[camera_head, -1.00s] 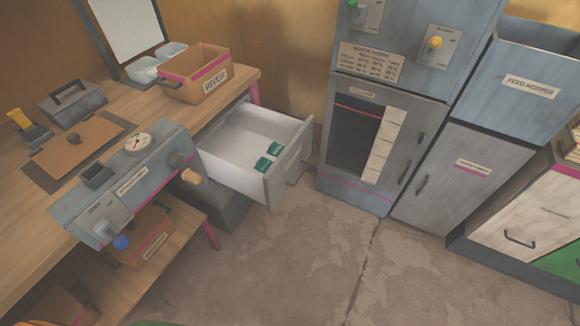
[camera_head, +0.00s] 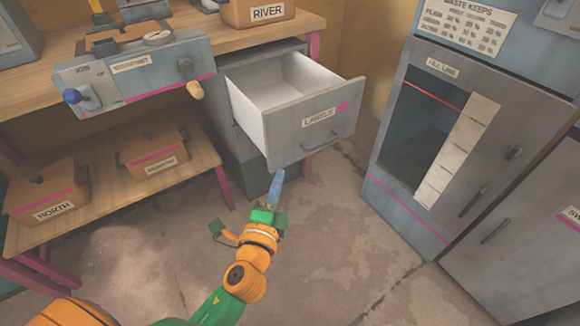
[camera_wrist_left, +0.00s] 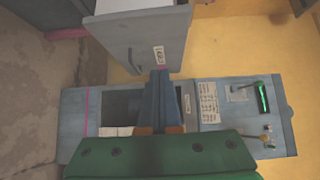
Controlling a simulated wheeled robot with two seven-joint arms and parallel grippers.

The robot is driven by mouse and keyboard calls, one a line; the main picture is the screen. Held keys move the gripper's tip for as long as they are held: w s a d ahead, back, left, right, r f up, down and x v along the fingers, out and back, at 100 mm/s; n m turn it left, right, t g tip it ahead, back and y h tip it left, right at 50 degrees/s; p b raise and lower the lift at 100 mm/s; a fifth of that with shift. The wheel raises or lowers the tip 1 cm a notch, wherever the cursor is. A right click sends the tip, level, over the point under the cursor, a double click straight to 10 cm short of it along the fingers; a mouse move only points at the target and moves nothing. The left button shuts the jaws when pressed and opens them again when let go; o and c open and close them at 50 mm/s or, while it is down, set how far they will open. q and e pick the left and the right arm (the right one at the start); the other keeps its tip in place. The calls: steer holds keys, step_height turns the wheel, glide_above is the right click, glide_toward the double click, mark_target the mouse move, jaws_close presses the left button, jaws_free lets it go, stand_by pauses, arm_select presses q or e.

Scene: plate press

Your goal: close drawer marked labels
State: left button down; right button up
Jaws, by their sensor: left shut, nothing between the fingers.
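The drawer marked LABELS (camera_head: 318,118) is pulled out of its grey cabinet (camera_head: 238,150) under the workbench. Its front faces right and towards me, with a bar handle (camera_head: 325,139) below the label. Its visible inside looks empty, though the front hides part of the floor. My left gripper (camera_head: 277,176) is shut and empty, its blue fingertips just below the drawer front's lower left corner. In the left wrist view the shut fingers (camera_wrist_left: 160,100) point towards the drawer front (camera_wrist_left: 148,38). I cannot tell whether they touch it. My right gripper is not in view.
A grey unit with a dark window (camera_head: 420,120) stands to the right of the drawer. A control box (camera_head: 135,78) sits on the bench at the left. Boxes marked NORTH (camera_head: 48,196) and RIVER (camera_head: 258,12) are on the shelf and bench. The floor before the drawer is clear.

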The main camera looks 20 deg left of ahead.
arm_select(q)
glide_toward(279, 128)
steer(key=w+d, duration=0.2)
steer(key=w, duration=0.2)
steer(key=shift+w+a, duration=0.65)
steer(key=shift+a, duration=0.25)
steer(key=shift+w+a, duration=0.15)
steer(key=shift+a, duration=0.1)
steer(key=shift+w+a, duration=0.1)
steer(key=shift+a, duration=0.05)
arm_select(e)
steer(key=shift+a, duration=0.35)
arm_select(q)
steer(key=shift+w+a, duration=0.1)
